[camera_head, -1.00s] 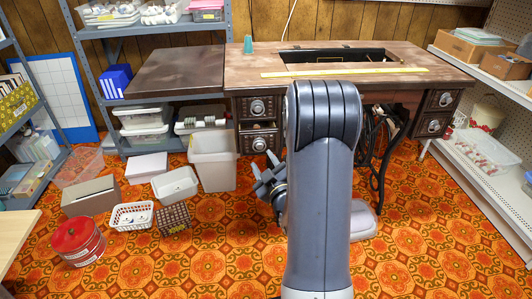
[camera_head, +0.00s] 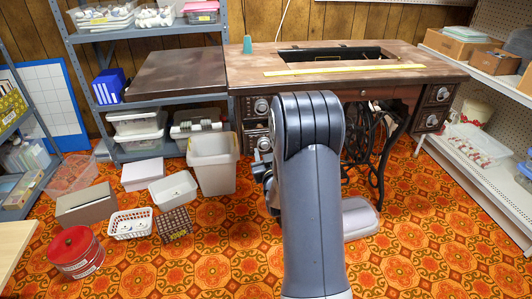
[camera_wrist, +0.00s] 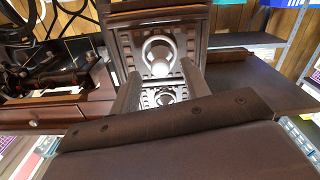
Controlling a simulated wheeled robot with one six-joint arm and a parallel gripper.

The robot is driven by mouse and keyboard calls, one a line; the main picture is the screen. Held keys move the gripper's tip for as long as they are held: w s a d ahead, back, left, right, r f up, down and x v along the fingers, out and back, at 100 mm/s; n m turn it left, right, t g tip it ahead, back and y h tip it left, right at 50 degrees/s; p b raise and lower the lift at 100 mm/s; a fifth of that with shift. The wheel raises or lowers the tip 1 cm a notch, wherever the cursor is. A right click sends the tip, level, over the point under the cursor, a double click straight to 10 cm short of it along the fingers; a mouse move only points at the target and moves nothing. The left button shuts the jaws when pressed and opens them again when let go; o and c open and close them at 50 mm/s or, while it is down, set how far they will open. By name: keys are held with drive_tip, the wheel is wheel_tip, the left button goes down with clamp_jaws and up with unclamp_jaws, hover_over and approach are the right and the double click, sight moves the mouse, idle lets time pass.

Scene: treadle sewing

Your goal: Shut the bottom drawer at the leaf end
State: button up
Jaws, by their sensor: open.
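The sewing table has two drawers at its leaf end in the head view. The upper drawer (camera_head: 260,106) looks closed. The bottom drawer (camera_head: 257,141) is partly hidden behind my arm, and I cannot tell how far out it stands. In the wrist view, which looks turned over, an ornate drawer front with a ring pull (camera_wrist: 160,52) faces my gripper (camera_wrist: 160,70). A second carved front shows between the fingers. My gripper is open and empty; I cannot tell whether it touches the front. In the head view my arm hides most of it.
The table's leaf (camera_head: 175,74) reaches left toward the metal shelf. A tall white bin (camera_head: 213,165) stands just left of the drawers, with baskets and boxes beyond it. The treadle ironwork (camera_head: 372,150) is to the right. Patterned floor is clear in front.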

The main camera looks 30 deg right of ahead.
drive_tip(key=shift+w+d, duration=0.2)
drive_tip(key=shift+w, duration=0.5)
drive_tip(key=shift+c, duration=0.3)
clamp_jaws()
